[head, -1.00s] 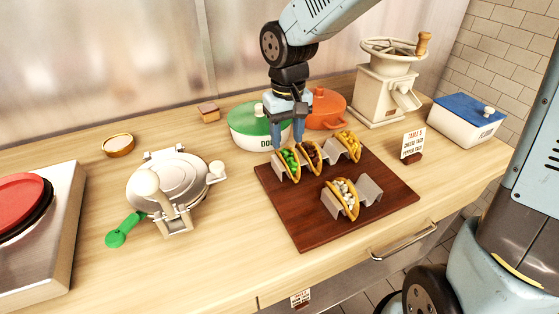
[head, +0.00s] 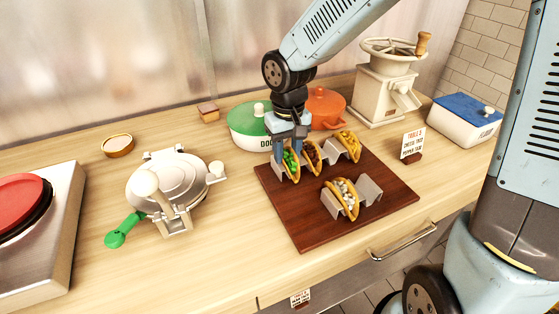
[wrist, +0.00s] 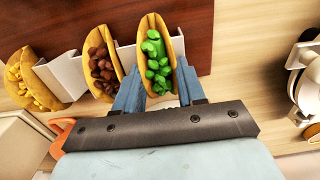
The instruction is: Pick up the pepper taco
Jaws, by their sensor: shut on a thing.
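The pepper taco, with green filling (head: 290,161), stands at the left end of the back metal holder on the dark wooden board (head: 300,222). In the wrist view the green-filled taco (wrist: 158,55) sits between the two fingers. My gripper (head: 291,158) reaches down from above and is shut on this taco, one finger on each side; it also shows in the wrist view (wrist: 161,85). A brown-filled taco (head: 311,157) stands close beside it, then a yellow-filled taco (head: 348,145). A white-filled taco (head: 344,198) stands in the front holder.
A green-lidded pot (head: 246,122) and an orange pot (head: 325,108) stand behind the board. A table sign (head: 413,142) stands at its right. A tortilla press (head: 168,185) is to the left. The right of the front holder (head: 368,190) is empty.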

